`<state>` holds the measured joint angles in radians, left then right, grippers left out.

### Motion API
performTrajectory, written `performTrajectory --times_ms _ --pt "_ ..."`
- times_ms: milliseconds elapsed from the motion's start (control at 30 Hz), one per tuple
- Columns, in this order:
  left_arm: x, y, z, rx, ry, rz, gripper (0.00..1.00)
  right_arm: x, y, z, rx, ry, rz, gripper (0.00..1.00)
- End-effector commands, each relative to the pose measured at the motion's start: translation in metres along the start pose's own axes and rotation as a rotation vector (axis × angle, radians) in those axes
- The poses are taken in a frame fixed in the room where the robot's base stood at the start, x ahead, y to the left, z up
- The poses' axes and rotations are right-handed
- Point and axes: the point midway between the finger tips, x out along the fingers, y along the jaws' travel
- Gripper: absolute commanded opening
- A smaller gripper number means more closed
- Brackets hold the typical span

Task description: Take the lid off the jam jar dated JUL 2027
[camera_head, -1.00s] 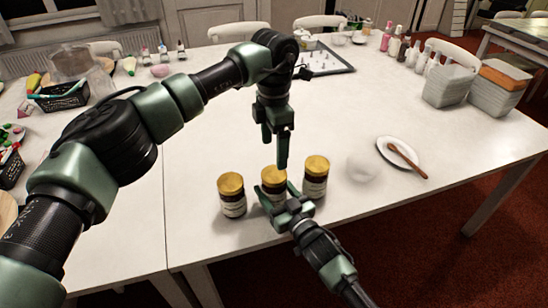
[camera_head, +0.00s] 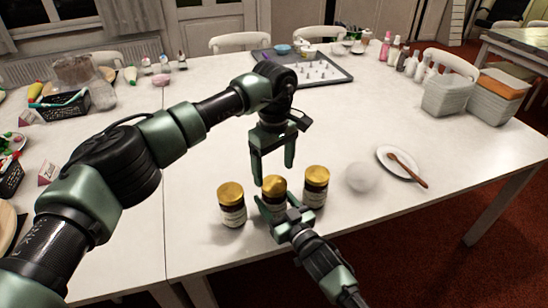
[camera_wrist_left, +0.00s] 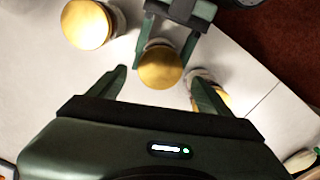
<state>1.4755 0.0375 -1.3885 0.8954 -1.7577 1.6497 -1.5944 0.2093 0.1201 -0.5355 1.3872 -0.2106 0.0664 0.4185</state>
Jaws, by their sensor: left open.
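Three dark jam jars with gold lids and pale labels stand in a row near the table's front edge: a left jar (camera_head: 231,205), a middle jar (camera_head: 273,188) and a right jar (camera_head: 316,187). The dates are too small to read. My left gripper (camera_head: 273,178) is open, pointing down just above the middle jar's lid. In the left wrist view that gold lid (camera_wrist_left: 160,68) lies between its fingertips, apart from them. My right gripper (camera_head: 282,206) has its fingers on both sides of the middle jar's body, seemingly closed against it. It also shows in the left wrist view (camera_wrist_left: 168,35).
The outer jars stand close on both sides of the middle one. A grey tray (camera_head: 341,77) lies farther back. The table's middle is clear.

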Motion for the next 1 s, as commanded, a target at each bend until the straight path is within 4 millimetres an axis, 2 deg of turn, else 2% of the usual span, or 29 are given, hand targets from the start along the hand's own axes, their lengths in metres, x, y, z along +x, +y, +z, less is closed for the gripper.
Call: performTrajectory --times_ms 100,300,633,667,867,900,1000 --pt "0.019 0.0 0.001 -0.001 -0.002 -0.001 0.79 0.0 0.0 0.0 0.0 -0.001 0.001 0.0" --pt "0.038 0.0 0.0 -0.001 -0.001 0.0 0.79 0.0 0.0 0.0 0.0 -0.001 0.001 0.0" --pt "0.042 0.0 0.0 -0.002 0.0 0.001 0.79 0.0 0.0 0.001 0.0 -0.001 0.001 0.0" --pt "0.042 0.0 0.0 -0.002 0.0 0.001 0.74 0.0 0.0 0.001 0.0 -0.001 0.001 0.0" --pt "0.041 0.0 0.0 -0.002 0.0 0.001 0.18 0.0 0.0 0.001 0.0 -0.001 0.001 0.0" --pt "0.041 0.0 0.0 -0.002 0.0 0.001 0.12 0.0 0.0 0.001 0.0 -0.001 0.001 0.0" --pt "0.041 0.0 0.0 -0.034 0.0 0.001 0.12 0.0 0.0 0.001 0.0 -0.001 0.001 0.0"
